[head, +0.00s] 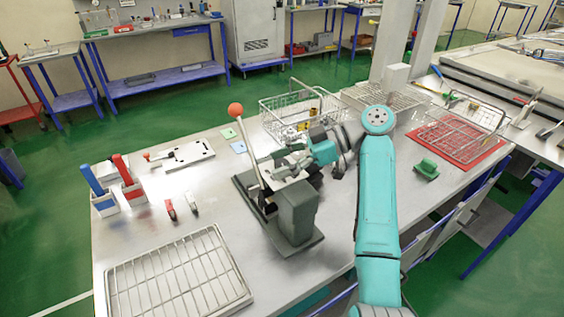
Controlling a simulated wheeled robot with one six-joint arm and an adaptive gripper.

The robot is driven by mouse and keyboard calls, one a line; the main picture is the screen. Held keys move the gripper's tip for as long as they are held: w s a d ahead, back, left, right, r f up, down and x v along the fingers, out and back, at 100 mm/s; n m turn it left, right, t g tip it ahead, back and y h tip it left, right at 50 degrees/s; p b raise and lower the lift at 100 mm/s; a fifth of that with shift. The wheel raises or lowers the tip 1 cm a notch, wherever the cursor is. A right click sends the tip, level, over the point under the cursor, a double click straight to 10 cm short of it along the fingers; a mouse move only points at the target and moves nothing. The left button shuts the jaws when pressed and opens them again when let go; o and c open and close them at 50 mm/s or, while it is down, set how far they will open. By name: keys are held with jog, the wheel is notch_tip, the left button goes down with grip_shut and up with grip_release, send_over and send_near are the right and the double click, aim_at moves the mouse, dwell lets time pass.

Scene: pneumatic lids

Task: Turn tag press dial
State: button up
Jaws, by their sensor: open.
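The tag press is a dark grey machine (297,209) on a flat base, standing near the middle of the metal table. Its long lever ends in a red-orange ball (235,110) and leans up to the left. My teal arm reaches in from the right, and my gripper (284,168) is just behind the grey body, close to the press's upper part. The gripper is open. I cannot make out the dial; the gripper and the press body may cover it. I cannot tell whether the fingers touch the press.
A wire basket (270,122) stands behind the gripper. A metal rack (113,296) lies front left. Holders with blue (92,180) and red (124,170) handles stand at the left edge. A red tray (489,154) with a wire rack and a green block (427,168) are right of my arm.

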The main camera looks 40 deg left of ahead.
aim_at(282, 163)
notch_tip(282, 163, up, 10)
jog(key=shift+f, duration=0.1)
dwell(0.4)
jog(key=shift+s, duration=0.1)
